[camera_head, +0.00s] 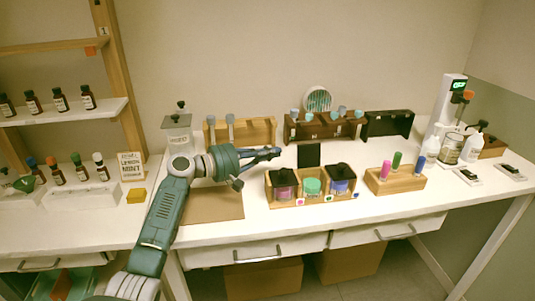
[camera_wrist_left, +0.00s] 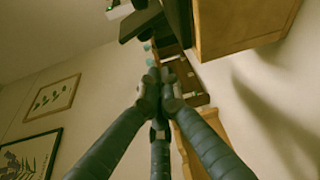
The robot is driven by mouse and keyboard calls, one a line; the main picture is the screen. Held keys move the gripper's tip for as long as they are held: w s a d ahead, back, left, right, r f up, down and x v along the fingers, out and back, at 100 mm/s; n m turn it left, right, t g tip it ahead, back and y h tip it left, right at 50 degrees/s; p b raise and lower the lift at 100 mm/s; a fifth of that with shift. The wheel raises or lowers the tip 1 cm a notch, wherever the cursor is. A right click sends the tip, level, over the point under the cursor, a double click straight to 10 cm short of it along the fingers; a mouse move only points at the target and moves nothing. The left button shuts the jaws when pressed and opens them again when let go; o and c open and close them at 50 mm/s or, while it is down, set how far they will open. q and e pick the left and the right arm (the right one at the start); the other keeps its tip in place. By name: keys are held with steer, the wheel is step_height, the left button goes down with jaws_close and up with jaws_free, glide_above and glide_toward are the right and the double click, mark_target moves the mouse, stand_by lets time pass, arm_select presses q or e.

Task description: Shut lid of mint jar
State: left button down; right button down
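The wooden jar holder (camera_head: 286,204) stands on the white table with three jars in it. The middle jar has green contents (camera_head: 312,187), which I take for the mint. A black square panel (camera_head: 308,155) stands upright just behind it and looks like its raised lid; the join is too small to make out. The pink jar (camera_head: 284,190) and the blue-purple jar (camera_head: 340,187) have black lids on top. My left gripper (camera_head: 277,153) is above the table, left of the black panel and apart from it. In the left wrist view its fingertips (camera_wrist_left: 164,76) are together, holding nothing visible. My right gripper is out of view.
A wooden block with coloured sticks (camera_head: 395,183) stands right of the jars. A grey grinder-like box (camera_head: 178,138) is behind my left arm. The table front below the jars is clear.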

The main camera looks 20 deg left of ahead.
mark_target(307, 154)
arm_select(q)
steer(key=d+p, duration=0.1)
steer(key=d, duration=0.1)
steer(key=w+d+p, duration=0.1)
steer(key=d+p, duration=0.1)
steer(key=d, duration=0.1)
steer(key=shift+w+d+r, duration=0.2)
steer(key=shift+w+d, duration=0.1)
steer(key=shift+d, duration=0.05)
stand_by(0.3)
